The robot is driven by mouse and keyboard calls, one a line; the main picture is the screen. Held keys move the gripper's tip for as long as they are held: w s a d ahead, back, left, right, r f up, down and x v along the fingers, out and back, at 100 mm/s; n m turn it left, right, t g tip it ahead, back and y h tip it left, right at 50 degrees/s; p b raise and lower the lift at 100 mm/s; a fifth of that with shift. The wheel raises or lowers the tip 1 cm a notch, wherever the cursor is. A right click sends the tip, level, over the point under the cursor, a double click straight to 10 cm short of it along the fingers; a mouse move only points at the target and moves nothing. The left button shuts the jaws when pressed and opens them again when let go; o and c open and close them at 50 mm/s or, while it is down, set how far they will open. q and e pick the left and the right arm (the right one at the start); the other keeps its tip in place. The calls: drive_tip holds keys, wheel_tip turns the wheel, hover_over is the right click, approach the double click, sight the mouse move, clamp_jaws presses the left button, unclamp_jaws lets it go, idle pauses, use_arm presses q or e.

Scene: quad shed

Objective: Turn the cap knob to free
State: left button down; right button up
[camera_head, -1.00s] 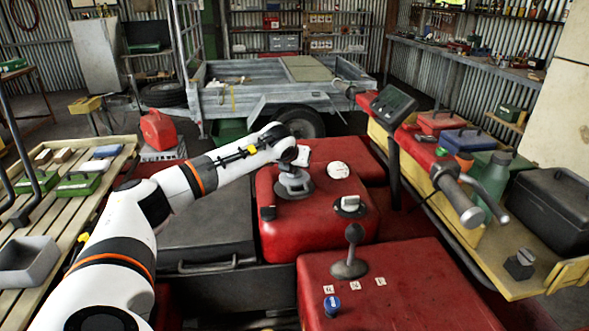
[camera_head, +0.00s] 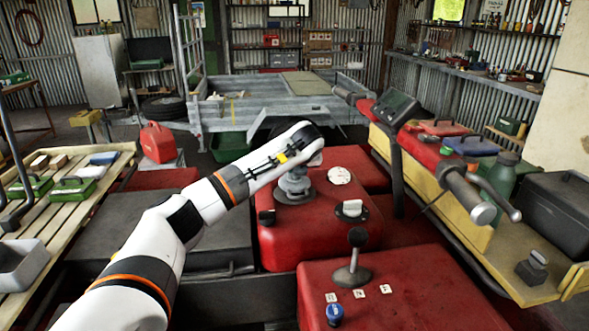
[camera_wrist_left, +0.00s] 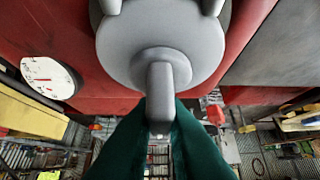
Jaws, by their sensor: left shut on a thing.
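The grey round cap (camera_head: 294,188) sits on top of the red tank, under my left wrist. In the left wrist view the cap (camera_wrist_left: 160,50) fills the upper middle. A bar-shaped grip, the cap knob (camera_wrist_left: 160,85), stands out from it. The dark green fingers of my left gripper (camera_wrist_left: 160,112) are shut on this knob, one on each side. In the head view my forearm and wrist hide most of the gripper. My right gripper is in neither view.
A white gauge (camera_head: 340,175) lies beside the cap, and a pale selector knob (camera_head: 351,208) is to its right. A ball-topped lever (camera_head: 354,260) and a blue knob (camera_head: 334,313) stand on the nearer red body. Handlebars (camera_head: 462,190) rise at the right.

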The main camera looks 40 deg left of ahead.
use_arm(q)
drive_tip(key=c, duration=1.5)
unclamp_jaws()
drive_tip(key=shift+o, duration=0.2)
drive_tip(key=b+v, duration=0.1)
drive_tip(key=v, duration=1.1)
drive_tip(key=shift+d+f, duration=0.1)
